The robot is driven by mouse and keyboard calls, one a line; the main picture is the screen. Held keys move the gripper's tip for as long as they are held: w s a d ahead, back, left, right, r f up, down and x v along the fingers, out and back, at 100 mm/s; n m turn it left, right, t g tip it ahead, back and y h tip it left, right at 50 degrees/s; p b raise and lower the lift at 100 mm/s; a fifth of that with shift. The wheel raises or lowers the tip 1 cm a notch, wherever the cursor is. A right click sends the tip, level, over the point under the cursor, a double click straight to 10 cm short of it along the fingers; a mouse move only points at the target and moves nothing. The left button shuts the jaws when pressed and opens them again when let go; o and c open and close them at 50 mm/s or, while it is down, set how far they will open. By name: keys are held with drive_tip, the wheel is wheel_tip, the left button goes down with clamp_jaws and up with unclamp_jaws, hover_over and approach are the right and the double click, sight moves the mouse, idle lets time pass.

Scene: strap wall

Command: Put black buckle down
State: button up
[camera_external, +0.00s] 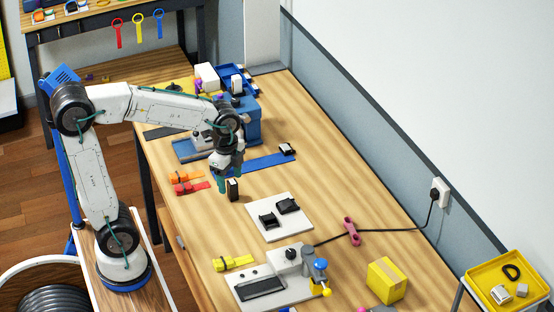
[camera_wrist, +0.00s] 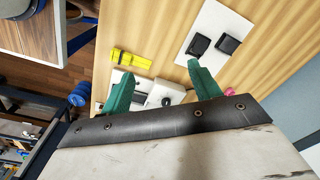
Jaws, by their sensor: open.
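Two black buckle pieces lie on a white square board in the external view, the left one (camera_external: 268,220) and the right one (camera_external: 288,206). They also show on the board in the wrist view, as a left piece (camera_wrist: 199,44) and a right piece (camera_wrist: 228,44). My gripper (camera_external: 228,188) is above the table, up and left of the board in the external view. In the wrist view its green fingers (camera_wrist: 158,74) are spread wide, with no object held between them. A dark upright shape shows at the fingers in the external view; I cannot tell whether it is a finger pad.
The white board (camera_external: 290,232) lies mid-table. A blue strap (camera_external: 262,162), a red strap (camera_external: 190,187) and a yellow strap (camera_external: 232,263) lie around it. A clamp fixture (camera_external: 270,287) and a yellow box (camera_external: 386,280) are in front. A black cord (camera_external: 380,231) crosses to the wall socket.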

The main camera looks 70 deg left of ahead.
drive_tip(key=s+d+n, duration=0.1)
drive_tip(key=s+n, duration=0.9)
drive_tip(key=s, duration=0.7)
drive_tip(key=shift+s+r+n+t, duration=0.3)
drive_tip(key=shift+s+r+n, duration=0.1)
